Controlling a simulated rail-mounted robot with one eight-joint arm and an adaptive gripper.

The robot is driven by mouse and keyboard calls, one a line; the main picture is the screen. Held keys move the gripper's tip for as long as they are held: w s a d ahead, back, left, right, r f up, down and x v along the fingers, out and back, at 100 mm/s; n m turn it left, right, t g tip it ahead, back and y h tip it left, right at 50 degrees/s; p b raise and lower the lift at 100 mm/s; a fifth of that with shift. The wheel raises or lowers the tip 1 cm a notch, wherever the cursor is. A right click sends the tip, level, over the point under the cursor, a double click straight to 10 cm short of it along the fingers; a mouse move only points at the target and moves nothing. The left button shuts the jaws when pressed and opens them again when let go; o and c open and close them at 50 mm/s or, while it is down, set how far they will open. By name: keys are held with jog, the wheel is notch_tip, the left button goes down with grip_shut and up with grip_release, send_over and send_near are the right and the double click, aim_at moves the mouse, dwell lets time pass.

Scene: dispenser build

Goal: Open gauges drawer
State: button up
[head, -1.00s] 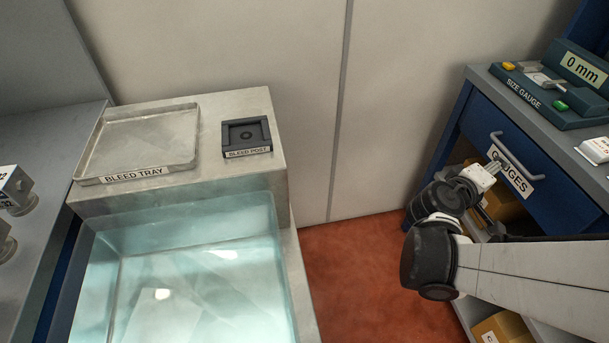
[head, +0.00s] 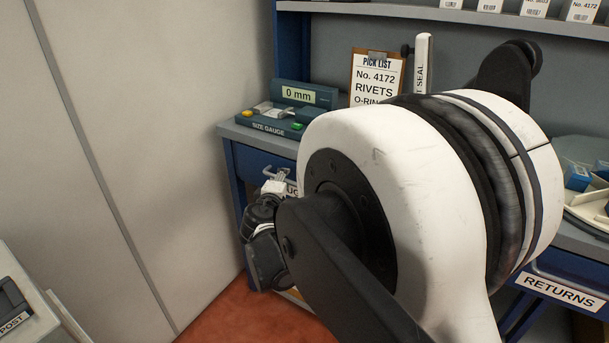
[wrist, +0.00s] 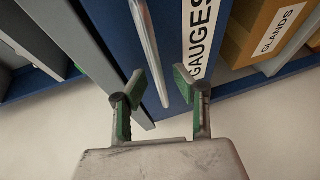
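The gauges drawer has a blue front (wrist: 172,40), a white GAUGES label (wrist: 199,30) and a silver bar handle (wrist: 149,45). In the head view the drawer front (head: 249,164) sits under the grey counter and looks closed; my arm hides much of it. My gripper (wrist: 160,82) is open, with its green-padded fingers on either side of the handle bar. I cannot tell whether either pad touches the bar. In the head view my gripper (head: 277,184) is small, in front of the drawer.
A size gauge (head: 275,124) reading 0 mm and a pick list (head: 376,78) stand on the counter above. A box labelled GLANDS (wrist: 275,35) sits beside the drawer. A RETURNS drawer (head: 560,290) is at right. The bleed post (head: 15,312) is at lower left.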

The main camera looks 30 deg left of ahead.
jog(key=shift+w+a, duration=0.1)
jog(key=shift+w, duration=0.2)
jog(key=shift+c, duration=0.5)
grip_shut()
